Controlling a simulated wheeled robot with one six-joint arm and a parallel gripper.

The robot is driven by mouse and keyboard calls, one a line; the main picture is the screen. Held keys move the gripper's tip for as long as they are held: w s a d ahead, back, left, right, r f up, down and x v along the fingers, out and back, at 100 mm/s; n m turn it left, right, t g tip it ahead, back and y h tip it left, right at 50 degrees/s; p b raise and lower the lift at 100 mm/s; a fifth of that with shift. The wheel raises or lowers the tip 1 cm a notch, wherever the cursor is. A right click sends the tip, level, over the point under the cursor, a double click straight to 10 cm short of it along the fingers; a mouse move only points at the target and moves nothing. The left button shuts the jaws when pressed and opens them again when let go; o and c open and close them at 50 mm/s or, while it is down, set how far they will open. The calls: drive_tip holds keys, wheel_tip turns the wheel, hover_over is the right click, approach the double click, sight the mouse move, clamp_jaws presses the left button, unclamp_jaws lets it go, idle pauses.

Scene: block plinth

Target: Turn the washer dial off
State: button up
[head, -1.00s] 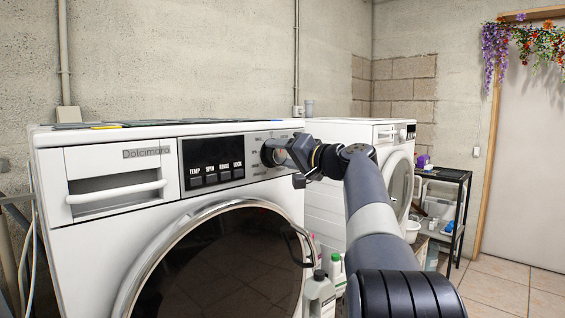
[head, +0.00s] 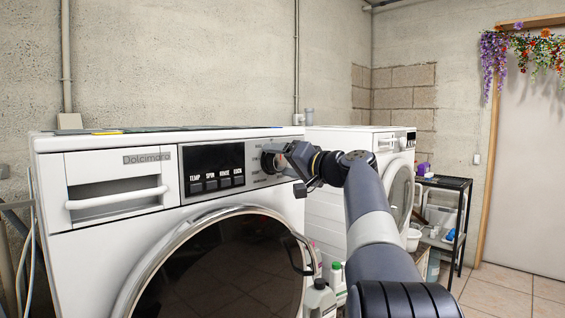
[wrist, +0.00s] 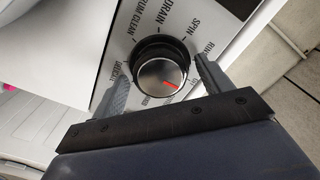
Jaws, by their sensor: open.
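The washer (head: 110,238) is white and stands at the left in the head view, with a dark round door below its control panel. Its dial (wrist: 161,75) is a round silver knob with a black rim and a red mark pointing to the lower right in the wrist view. Printed labels ring it, including DRAIN and SPIN. In the head view the dial (head: 267,161) is partly hidden by my gripper. My gripper (wrist: 160,78) is open, with one finger on each side of the dial. I cannot tell whether the fingers touch it.
A second white machine (head: 330,185) stands to the right of the washer. Bottles (head: 320,298) stand on the floor between them. A black shelf (head: 446,182) and a door (head: 525,170) are further right. The washer door's handle (head: 300,255) is below my gripper.

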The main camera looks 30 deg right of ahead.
drive_tip(key=v, duration=1)
drive_tip(key=shift+s, duration=0.4)
drive_tip(key=shift+d, duration=0.1)
drive_tip(key=x, duration=1.1)
drive_tip(key=shift+r, duration=0.1)
drive_tip(key=shift+s, duration=0.1)
